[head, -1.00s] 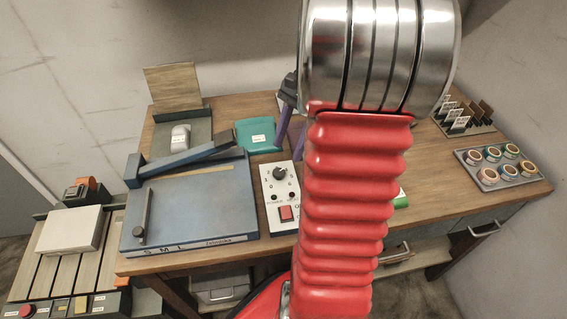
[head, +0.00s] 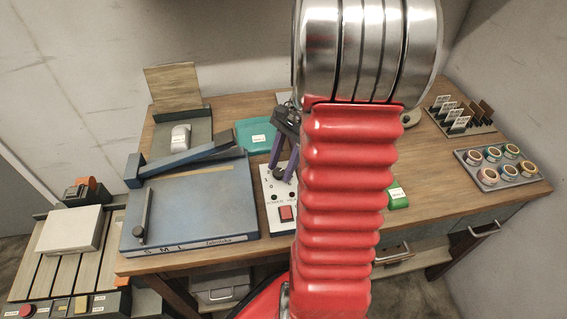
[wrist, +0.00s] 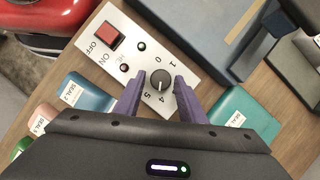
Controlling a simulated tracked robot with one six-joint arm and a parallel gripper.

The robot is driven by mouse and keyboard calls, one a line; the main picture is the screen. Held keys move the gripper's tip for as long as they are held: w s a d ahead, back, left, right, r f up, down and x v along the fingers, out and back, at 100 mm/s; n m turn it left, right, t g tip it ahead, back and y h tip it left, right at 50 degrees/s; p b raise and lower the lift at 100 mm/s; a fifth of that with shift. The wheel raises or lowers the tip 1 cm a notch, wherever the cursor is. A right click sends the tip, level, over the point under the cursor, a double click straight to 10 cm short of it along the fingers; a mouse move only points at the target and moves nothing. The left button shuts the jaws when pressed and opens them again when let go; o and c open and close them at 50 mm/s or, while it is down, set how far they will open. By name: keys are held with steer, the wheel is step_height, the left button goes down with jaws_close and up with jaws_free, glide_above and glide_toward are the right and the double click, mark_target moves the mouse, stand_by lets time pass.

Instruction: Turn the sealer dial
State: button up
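The sealer dial (wrist: 161,79) is a dark round knob with a light pointer on a white control panel with printed numbers (wrist: 121,57). In the wrist view its pointer faces down towards the 4 and 5. My gripper (wrist: 160,77) has two purple fingers, one on each side of the dial. They are open, and white panel shows between them and the knob. In the head view my gripper (head: 284,158) is over the upper part of the panel (head: 270,210), and the dial there is mostly hidden by the fingers.
The panel has a red switch (wrist: 108,36) marked ON and OFF. A blue sealer (head: 195,205) with a long arm stands to its left in the head view. A teal box (head: 256,136) lies behind.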

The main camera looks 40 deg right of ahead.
steer(key=c, duration=0.8)
steer(key=shift+n+g, duration=0.6)
steer(key=shift+n, duration=0.7)
steer(key=o, duration=1.1)
steer(key=shift+w, duration=0.1)
steer(key=v, duration=1.3)
steer(key=shift+d+r, duration=0.15)
steer(key=shift+r, duration=0.2)
